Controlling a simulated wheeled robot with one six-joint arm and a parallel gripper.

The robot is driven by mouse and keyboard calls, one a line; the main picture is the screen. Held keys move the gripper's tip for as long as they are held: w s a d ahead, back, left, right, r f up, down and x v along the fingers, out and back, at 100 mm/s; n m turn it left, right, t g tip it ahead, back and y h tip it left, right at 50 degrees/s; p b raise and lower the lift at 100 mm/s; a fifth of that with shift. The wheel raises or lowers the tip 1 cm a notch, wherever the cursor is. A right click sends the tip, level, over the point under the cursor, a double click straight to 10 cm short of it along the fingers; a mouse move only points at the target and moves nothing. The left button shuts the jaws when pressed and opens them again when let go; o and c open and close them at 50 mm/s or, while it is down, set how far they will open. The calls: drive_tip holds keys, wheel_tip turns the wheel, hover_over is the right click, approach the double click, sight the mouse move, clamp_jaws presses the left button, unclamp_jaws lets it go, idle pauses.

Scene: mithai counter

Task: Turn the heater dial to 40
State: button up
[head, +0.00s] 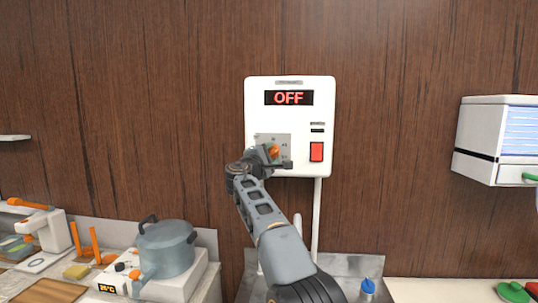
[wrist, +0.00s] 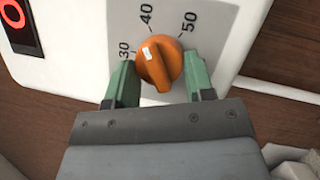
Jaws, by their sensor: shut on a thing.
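The heater is a white wall box (head: 255,120) with a black display (head: 289,97) that reads OFF in red. Its orange dial (wrist: 160,66) sits on a grey plate (wrist: 215,20) marked 30, 40 and 50. The dial's white mark points up and left in the wrist view, between 30 and 40; I cannot tell its exact setting. My gripper (wrist: 161,78) is shut on the dial, with one green finger on each side. In the head view my gripper (head: 268,154) partly hides the dial (head: 274,150) and plate.
A red switch (head: 316,152) is right of the dial. A white cabinet (head: 480,135) hangs at right. A blue-capped bottle (head: 367,288) stands below. The wall around the heater is clear.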

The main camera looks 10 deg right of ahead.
idle(0.4)
drive_tip(key=o, duration=0.9)
drive_tip(key=b+v, duration=0.7)
drive_tip(key=v, duration=0.7)
drive_tip(key=shift+r, duration=0.1)
